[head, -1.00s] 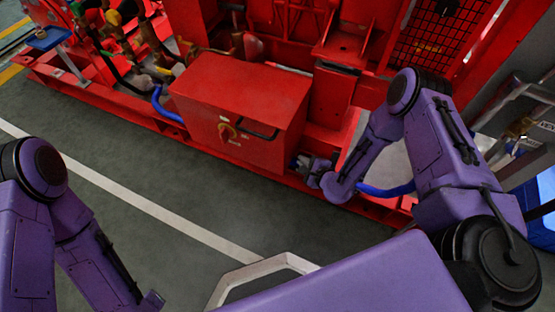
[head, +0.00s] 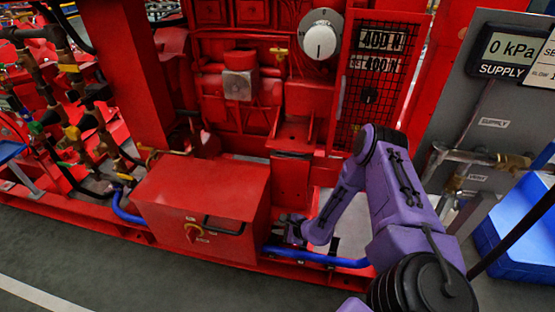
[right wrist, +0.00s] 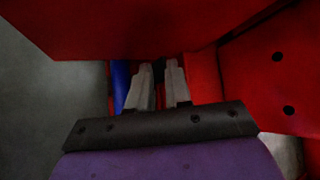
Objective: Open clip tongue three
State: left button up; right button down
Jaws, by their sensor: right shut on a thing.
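My right gripper (head: 286,226) reaches low beside the right side of the red box, at the blue hose (head: 318,257) that runs along the red base. In the right wrist view its two grey fingers (right wrist: 161,86) point away under a red overhang and are nearly closed. A small dark piece (right wrist: 160,73) shows between them, apparently the clip tongue, and the fingers are shut on it. Its shape and whether it is lifted are hidden. The blue hose (right wrist: 121,84) passes just left of the fingers. My left gripper is out of view.
A red mesh guard (head: 378,85) rises behind my arm. A grey supply panel (head: 490,125) with a gauge and a blue bin (head: 510,235) are at the right. Grey floor lies in front.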

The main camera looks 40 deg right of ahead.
jog(key=shift+w+d+r, duration=0.1)
jog(key=shift+w+d, duration=0.35)
jog(key=shift+d, duration=0.4)
jog(key=c, duration=1.3)
grip_release()
jog(key=shift+r, duration=0.1)
jog(key=p+v, duration=0.1)
jog(key=v, duration=0.2)
jog(key=p+v, duration=0.2)
jog(key=v, duration=0.2)
jog(key=a+p+v, duration=0.1)
jog(key=p+v, duration=0.1)
jog(key=v, duration=0.1)
jog(key=shift+s+r, duration=0.1)
jog(key=shift+s, duration=0.3)
